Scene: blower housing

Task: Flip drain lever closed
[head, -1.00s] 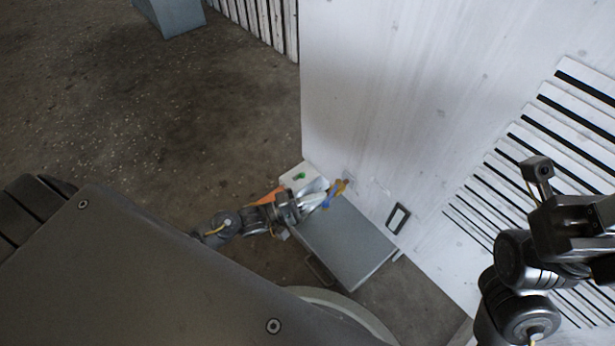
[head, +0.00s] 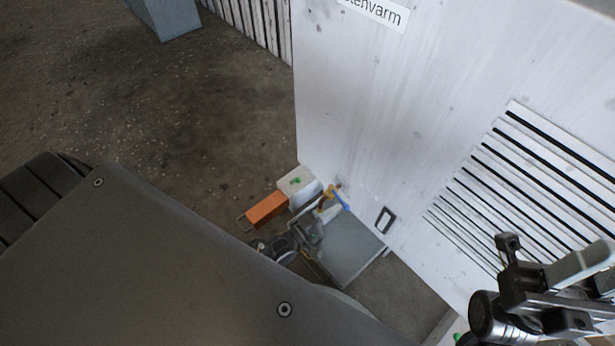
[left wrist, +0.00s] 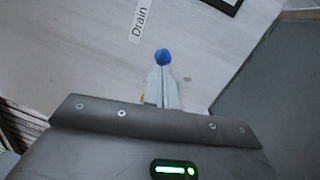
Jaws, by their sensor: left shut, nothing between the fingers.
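The drain lever's blue end (head: 341,202) shows in the head view at the foot of the white housing panel, beside a yellow part (head: 328,195). In the left wrist view the blue end (left wrist: 163,57) appears as a round knob just past the fingertips. The "Drain" label (left wrist: 140,20) is on the panel above it. My left gripper (head: 327,211) is shut and empty, close to the lever; I cannot tell whether it touches. Its fingers (left wrist: 162,78) hide whatever of the lever lies behind them. My right gripper (head: 588,262) is at the far right, away from the lever.
A white box with a green spot (head: 296,181) and an orange block (head: 266,208) stand left of the lever. A black-framed handle (head: 385,219) and slats (head: 520,185) are on the panel.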

